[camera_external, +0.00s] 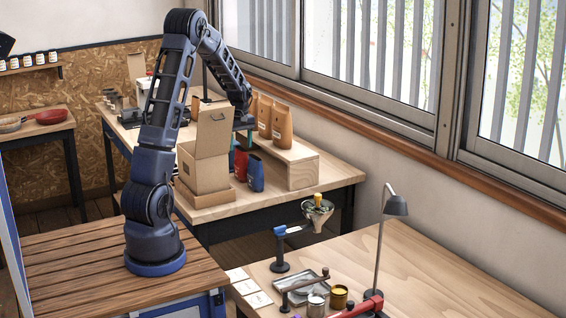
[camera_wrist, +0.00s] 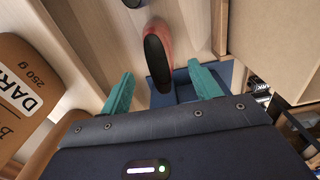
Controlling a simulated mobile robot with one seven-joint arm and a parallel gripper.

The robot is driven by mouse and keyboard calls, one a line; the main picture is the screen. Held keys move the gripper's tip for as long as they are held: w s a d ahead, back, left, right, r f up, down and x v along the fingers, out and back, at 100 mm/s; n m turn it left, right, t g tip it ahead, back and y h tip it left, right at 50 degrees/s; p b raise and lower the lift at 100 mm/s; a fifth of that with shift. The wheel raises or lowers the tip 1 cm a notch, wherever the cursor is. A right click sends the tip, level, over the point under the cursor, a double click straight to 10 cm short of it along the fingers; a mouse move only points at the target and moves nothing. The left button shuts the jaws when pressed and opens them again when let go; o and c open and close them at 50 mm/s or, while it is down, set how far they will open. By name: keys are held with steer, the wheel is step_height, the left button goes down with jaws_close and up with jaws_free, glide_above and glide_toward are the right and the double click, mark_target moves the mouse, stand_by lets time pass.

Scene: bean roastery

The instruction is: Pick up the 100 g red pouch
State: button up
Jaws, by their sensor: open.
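The red pouch (camera_wrist: 166,38) stands on the table and is seen from above in the wrist view, with a dark strip along its top. Its label cannot be read. In the external view the red pouch (camera_external: 241,161) shows partly, between the cardboard box and a blue pouch (camera_external: 256,174). My gripper (camera_wrist: 161,72) is open, its teal fingers apart on either side of the red pouch's near end in the picture. In the external view my gripper (camera_external: 240,148) points down over the pouches. I cannot tell if a finger touches the red pouch.
An open cardboard box (camera_external: 205,160) stands close on the left. A wooden riser (camera_external: 301,172) with brown pouches (camera_external: 281,130) stands on the right. A brown 250 g pouch (camera_wrist: 25,85) is close by in the wrist view.

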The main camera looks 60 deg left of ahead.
mark_target(241, 155)
steer(key=shift+d+f, duration=0.2)
steer(key=shift+f, duration=2.35)
steer(key=c, duration=1.3)
